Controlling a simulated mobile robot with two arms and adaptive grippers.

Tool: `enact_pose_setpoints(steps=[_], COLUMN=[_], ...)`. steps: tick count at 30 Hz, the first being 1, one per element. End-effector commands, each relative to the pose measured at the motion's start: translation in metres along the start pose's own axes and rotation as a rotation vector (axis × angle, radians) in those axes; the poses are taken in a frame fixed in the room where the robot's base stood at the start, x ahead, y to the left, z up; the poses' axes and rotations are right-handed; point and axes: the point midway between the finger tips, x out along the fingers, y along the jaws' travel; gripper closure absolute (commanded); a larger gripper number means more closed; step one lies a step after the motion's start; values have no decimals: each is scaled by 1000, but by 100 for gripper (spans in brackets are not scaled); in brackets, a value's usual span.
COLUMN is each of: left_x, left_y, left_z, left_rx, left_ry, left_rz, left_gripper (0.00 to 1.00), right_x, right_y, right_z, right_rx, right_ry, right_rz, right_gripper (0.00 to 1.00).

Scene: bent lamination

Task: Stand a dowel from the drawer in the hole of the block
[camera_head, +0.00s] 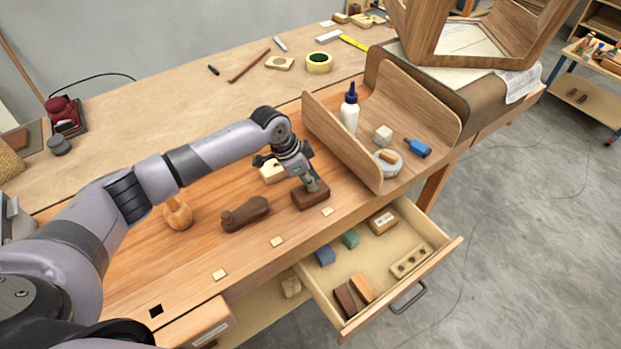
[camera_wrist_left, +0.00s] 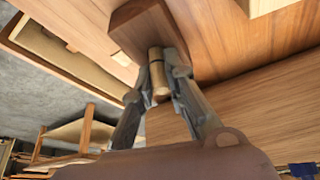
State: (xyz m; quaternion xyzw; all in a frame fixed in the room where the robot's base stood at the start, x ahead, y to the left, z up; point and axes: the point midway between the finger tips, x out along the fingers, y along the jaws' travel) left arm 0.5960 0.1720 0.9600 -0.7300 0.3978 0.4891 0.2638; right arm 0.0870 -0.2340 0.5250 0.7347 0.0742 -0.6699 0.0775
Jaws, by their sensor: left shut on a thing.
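A dark brown block (camera_head: 311,198) lies on the workbench beside the bent wooden tray. My left gripper (camera_head: 308,183) is directly above it, pointing down. In the left wrist view the left gripper (camera_wrist_left: 158,80) is shut on a short light wooden dowel (camera_wrist_left: 157,72), with the block (camera_wrist_left: 138,25) right at the dowel's far end. The dowel looks lined up with the block, but the hole is hidden and I cannot tell whether the dowel's end is inside it. The open drawer (camera_head: 343,328) holds a pale strip with holes (camera_head: 411,260). My right gripper is not in view.
The bent wooden tray (camera_head: 340,143) holds a glue bottle (camera_head: 349,110), a tape roll (camera_head: 388,163) and a blue tool (camera_head: 418,148). A pale block (camera_head: 271,172), a dark wooden plane (camera_head: 245,213) and a round wooden piece (camera_head: 178,214) are near my left arm. The drawer also holds several small blocks.

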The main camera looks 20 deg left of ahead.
Motion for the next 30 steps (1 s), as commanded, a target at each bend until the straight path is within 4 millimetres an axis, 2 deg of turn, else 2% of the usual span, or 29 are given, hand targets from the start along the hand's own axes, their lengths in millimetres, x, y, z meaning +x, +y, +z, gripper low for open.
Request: enact_pose_setpoints(steps=[2,3,12,19,26,30], left_x=[0,0,0,0,0,0], left_y=[0,0,0,0,0,0], left_z=[0,0,0,0,0,0], left_rx=[0,0,0,0,0,0], left_ry=[0,0,0,0,0,0], left_rz=[0,0,0,0,0,0], left_gripper=[97,84,64,63,48,47], right_x=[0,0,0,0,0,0], right_y=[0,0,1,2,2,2], right_z=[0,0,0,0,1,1], right_rx=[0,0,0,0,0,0], right_ry=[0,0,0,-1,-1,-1], right_rz=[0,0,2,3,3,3], right_gripper=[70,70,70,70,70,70])
